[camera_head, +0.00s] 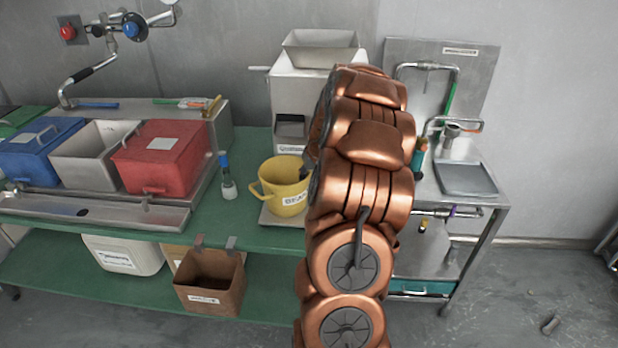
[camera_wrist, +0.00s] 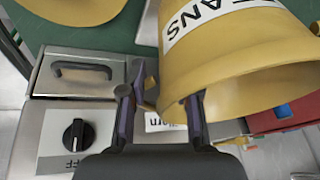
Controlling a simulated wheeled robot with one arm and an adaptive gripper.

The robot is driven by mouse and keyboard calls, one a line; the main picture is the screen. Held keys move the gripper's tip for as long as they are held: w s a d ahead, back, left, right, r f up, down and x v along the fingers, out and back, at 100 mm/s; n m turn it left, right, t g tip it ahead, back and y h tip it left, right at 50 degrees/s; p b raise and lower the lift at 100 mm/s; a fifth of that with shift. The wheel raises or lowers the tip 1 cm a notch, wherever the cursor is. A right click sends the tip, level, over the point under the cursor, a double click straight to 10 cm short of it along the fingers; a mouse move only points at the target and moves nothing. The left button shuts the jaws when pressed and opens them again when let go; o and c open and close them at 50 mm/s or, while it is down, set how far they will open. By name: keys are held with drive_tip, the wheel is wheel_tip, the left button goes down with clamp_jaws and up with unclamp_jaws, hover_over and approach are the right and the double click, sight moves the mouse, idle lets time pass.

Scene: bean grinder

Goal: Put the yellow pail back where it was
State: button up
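The yellow pail (camera_head: 285,190), with a white "BEANS" label, stands upright on a flat grey plate (camera_head: 270,218) on the green bench. A loop handle shows at its left side. It fills the upper right of the wrist view (camera_wrist: 245,60). My gripper (camera_head: 303,172) is at the pail's right side in the head view, partly hidden by my arm. In the wrist view its two fingers (camera_wrist: 163,88) are spread apart, with the pail's side edge between or just beyond them. Contact with the pail cannot be told.
A grey grinder (camera_head: 298,95) stands behind the pail. A bottle (camera_head: 228,185) stands left of it. Blue, grey and red bins (camera_head: 165,160) sit further left. A metal side table (camera_head: 470,180) is at right. In the wrist view, a metal box has a black dial (camera_wrist: 78,136).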

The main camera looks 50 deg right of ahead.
drive_tip(key=b+v, duration=0.3)
drive_tip(key=v, duration=0.8)
drive_tip(key=s+a+n+g+y, duration=0.1)
drive_tip(key=a+n, duration=0.1)
drive_tip(key=a, duration=1.2)
drive_tip(key=s+a+n+g+y, duration=0.1)
drive_tip(key=s+a+n+g, duration=0.1)
drive_tip(key=a, duration=1.2)
drive_tip(key=s+a+f+n+g, duration=0.1)
drive_tip(key=s+a+f, duration=0.1)
drive_tip(key=s+a, duration=0.5)
drive_tip(key=s+a+f+n+g, duration=0.1)
drive_tip(key=s+a, duration=0.6)
drive_tip(key=s, duration=0.7)
drive_tip(key=shift+a+f+n+g+h, duration=0.25)
drive_tip(key=shift+f+n+g+h, duration=0.1)
drive_tip(key=shift+g, duration=0.35)
